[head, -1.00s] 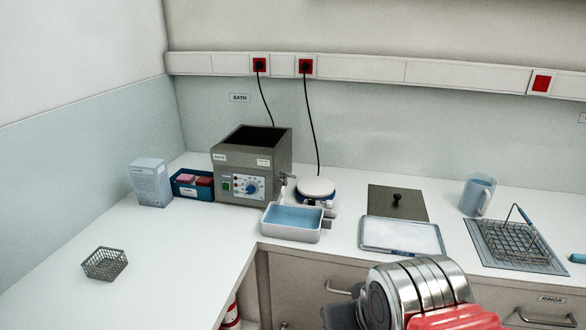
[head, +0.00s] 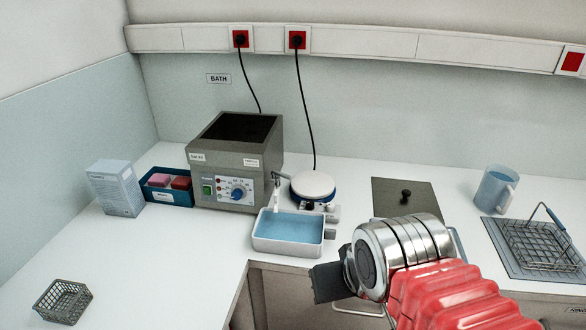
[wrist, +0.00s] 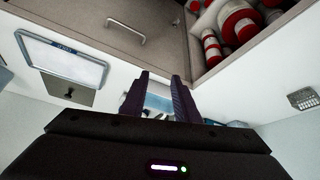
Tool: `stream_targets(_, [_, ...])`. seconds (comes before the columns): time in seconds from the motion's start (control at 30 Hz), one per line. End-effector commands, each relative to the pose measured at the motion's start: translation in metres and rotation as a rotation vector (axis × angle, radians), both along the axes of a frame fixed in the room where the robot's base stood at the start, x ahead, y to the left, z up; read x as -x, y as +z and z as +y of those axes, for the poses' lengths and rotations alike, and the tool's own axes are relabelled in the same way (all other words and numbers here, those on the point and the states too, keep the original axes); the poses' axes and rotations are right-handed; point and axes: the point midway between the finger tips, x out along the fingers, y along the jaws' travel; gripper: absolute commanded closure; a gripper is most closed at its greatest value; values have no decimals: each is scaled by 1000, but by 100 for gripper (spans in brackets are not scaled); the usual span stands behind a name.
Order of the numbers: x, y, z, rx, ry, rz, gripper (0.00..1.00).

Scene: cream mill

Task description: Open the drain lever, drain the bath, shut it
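The bath (head: 209,165) is a grey box with a dark open top, a blue dial and a green switch, at the back left of the counter. A small metal drain fitting (head: 281,177) sticks out at its right front corner. I cannot tell whether its lever is open. A white basin (head: 290,246) holding blue liquid stands below the fitting. My gripper (head: 333,282) is in front of the counter, to the right of and nearer than the basin. In the wrist view my gripper (wrist: 163,80) is open and empty, with part of the basin showing between its fingers.
A round white-topped device (head: 313,185) stands close right of the fitting. A grey plate with a black knob (head: 405,194), a blue mug (head: 496,190) and a wire basket (head: 540,244) stand farther right. An open drawer (wrist: 235,30) with red-and-white items shows in the wrist view.

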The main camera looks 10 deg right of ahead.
Motion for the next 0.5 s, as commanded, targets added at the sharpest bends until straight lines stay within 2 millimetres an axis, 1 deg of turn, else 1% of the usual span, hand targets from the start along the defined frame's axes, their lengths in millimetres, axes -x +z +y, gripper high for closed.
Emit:
stream_targets(0.4, [0,0,0,0,0,0,72])
stream_targets(0.5, [-3,2,-2,11,6,-6,72])
